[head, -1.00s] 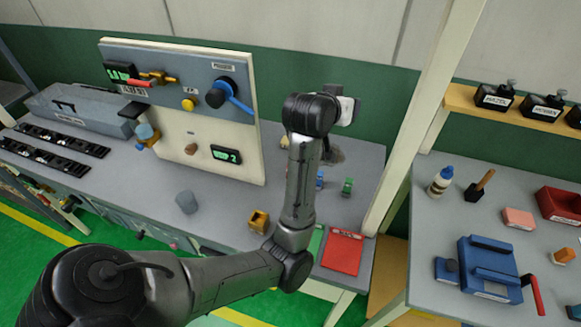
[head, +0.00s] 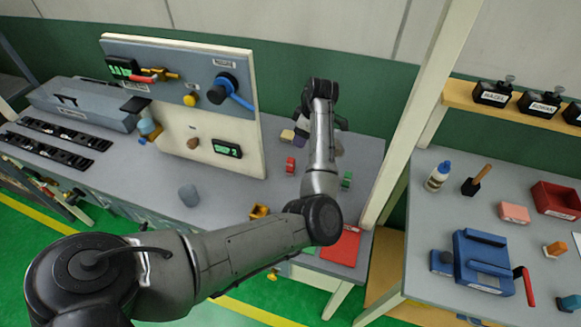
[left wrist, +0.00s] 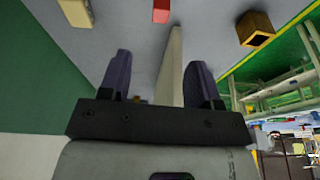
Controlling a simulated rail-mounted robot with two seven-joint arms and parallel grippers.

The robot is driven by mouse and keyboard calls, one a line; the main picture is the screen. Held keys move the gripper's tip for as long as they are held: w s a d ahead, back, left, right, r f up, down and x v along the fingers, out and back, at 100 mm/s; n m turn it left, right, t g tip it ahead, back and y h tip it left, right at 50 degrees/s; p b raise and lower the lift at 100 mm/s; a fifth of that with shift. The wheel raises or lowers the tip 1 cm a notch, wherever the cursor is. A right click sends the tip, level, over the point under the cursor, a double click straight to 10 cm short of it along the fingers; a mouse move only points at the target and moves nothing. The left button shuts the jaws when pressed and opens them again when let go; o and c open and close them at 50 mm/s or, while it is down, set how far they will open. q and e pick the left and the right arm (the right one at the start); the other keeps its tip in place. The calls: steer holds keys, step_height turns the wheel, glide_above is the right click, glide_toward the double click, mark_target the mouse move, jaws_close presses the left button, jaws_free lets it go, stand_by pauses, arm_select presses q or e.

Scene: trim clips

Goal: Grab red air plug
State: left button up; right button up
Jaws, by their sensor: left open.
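A red plug-like piece (head: 142,79) sits at the brass fitting (head: 165,75) on the upper left of the upright panel. A small red block (head: 290,165) stands on the bench right of the panel; a red block also shows at the top of the left wrist view (left wrist: 161,11). I cannot tell for sure which is the air plug. My left gripper (head: 302,135) is beyond the panel's right edge, above the bench, partly hidden by my arm. In the left wrist view its dark fingers (left wrist: 162,62) are apart, with nothing gripped. My right gripper is not in view.
The upright panel (head: 220,150) stands close left of my left gripper; its pale edge shows beyond the fingers in the wrist view. A green block (head: 346,180), a yellow box (head: 259,212) and a grey cup (head: 188,195) stand on the bench. A post (head: 415,120) rises on the right.

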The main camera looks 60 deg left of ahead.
mark_target(291, 160)
arm_select(q)
steer(key=shift+n, duration=0.3)
steer(key=x, duration=0.8)
steer(key=shift+f, duration=0.15)
steer(key=shift+b+x, duration=0.35)
steer(key=shift+x, duration=2.4)
steer(key=shift+s, duration=0.2)
steer(key=c, duration=1)
